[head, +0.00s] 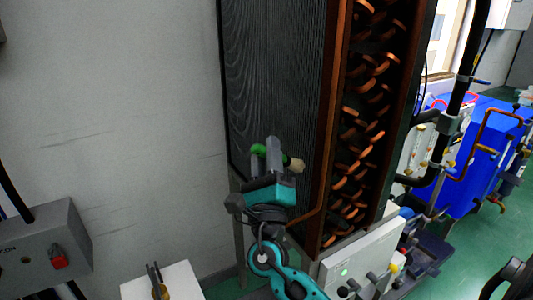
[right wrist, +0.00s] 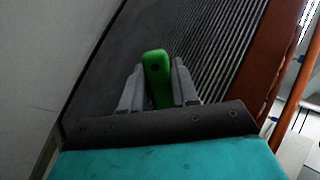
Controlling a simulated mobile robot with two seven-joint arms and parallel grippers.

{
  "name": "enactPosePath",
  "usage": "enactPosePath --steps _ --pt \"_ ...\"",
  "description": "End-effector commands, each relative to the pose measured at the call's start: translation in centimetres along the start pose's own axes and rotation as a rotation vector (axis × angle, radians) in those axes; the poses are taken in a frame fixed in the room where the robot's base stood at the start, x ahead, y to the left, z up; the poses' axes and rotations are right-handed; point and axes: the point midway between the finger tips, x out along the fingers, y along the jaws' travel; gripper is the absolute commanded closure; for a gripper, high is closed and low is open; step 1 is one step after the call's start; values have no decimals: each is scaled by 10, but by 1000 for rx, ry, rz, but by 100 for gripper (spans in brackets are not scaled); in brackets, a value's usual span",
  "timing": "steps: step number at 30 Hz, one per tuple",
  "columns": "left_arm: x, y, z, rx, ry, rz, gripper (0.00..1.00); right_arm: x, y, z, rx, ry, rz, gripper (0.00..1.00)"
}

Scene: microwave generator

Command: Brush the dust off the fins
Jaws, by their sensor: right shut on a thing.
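The dark finned panel (head: 275,80) stands upright in the middle of the head view, with fine wavy lines over its face. The fins also fill the upper middle of the right wrist view (right wrist: 215,45). My right gripper (head: 272,152) is at the lower part of the panel, in front of it. It is shut on a brush with a green handle (right wrist: 158,78). In the head view the green handle end shows left of the fingers and a pale tan brush head (head: 296,164) shows right of them. Whether the bristles touch the fins cannot be told. My left gripper is not in view.
Copper tube bends (head: 365,120) run along the panel's right side. A grey control box (head: 42,250) with a red switch is at the lower left, and a white stand (head: 180,284) holding a tool is at the bottom. Blue machinery (head: 480,165) stands at the right.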

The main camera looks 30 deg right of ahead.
Motion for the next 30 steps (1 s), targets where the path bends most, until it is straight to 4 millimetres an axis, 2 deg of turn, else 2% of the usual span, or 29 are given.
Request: enactPosePath --steps 9,16,30 --pt "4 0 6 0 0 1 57 19 20 0 0 2 -1 100" --pt "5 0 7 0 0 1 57 24 26 0 1 1 0 100" --pt "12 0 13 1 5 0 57 48 47 -2 0 1 -1 100"
